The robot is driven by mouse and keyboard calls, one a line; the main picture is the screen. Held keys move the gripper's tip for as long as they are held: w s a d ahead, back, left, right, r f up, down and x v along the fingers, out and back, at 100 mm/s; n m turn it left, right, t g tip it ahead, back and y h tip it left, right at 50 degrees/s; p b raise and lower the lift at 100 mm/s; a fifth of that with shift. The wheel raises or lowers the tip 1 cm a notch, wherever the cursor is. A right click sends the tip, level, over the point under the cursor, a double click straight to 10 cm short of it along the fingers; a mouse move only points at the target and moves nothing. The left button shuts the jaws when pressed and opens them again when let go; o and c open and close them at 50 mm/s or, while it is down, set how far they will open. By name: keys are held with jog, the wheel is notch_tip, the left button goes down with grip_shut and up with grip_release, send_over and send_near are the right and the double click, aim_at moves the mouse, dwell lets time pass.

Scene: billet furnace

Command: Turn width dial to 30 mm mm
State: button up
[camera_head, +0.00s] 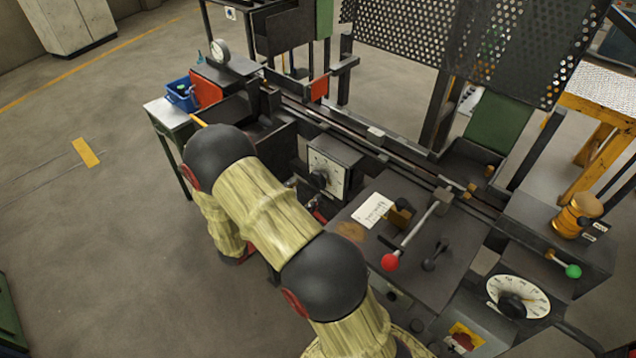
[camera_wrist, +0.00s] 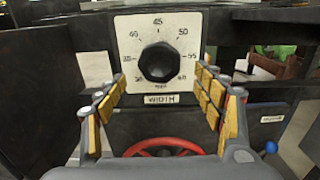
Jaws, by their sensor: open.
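The width dial is a black faceted knob (camera_wrist: 159,62) on a white square scale plate (camera_wrist: 130,25) marked "WIDTH" below. Its numbers run from lower left over 45 at the top to lower right. I cannot make out which way its pointer faces. In the head view my arm hides most of the gripper.
A red handwheel (camera_wrist: 158,147) lies below the dial. In the head view a red-ball lever (camera_head: 390,262) and a round gauge dial (camera_head: 518,297) are farther right. Open floor lies left.

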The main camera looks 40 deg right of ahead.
aim_at(316, 183)
jog(key=d, duration=0.7)
jog(key=shift+w+b, duration=0.3)
jog(key=shift+b, duration=0.05)
jog(key=shift+c, duration=0.6)
jog(key=c, duration=1)
